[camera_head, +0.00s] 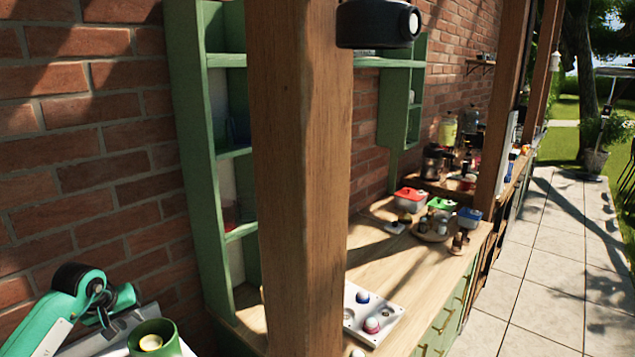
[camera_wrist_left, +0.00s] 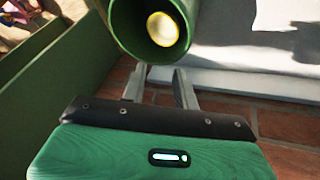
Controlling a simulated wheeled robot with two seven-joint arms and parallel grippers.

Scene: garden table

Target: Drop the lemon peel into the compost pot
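A green round pot (camera_head: 163,349) stands upright at the bottom left of the head view, cut by the frame's edge. A pale yellow round piece (camera_head: 151,342), which looks like the lemon peel, lies inside it. The left wrist view shows the pot (camera_wrist_left: 122,22) with the yellow piece (camera_wrist_left: 162,29) inside. My left gripper (camera_wrist_left: 159,76) has its two fingers apart with a gap between them. Their tips meet the pot's lower edge in that view; I cannot tell whether they touch it. No thing shows between the fingers. My right gripper is not in view.
A wooden post (camera_head: 297,180) stands close in front. A white tray (camera_head: 372,315) with small round things sits on the wooden counter (camera_head: 385,262). Red, green and blue containers stand farther back. Green shelves (camera_head: 193,130) stand against the brick wall, and a white surface (camera_wrist_left: 230,75) lies beside the pot.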

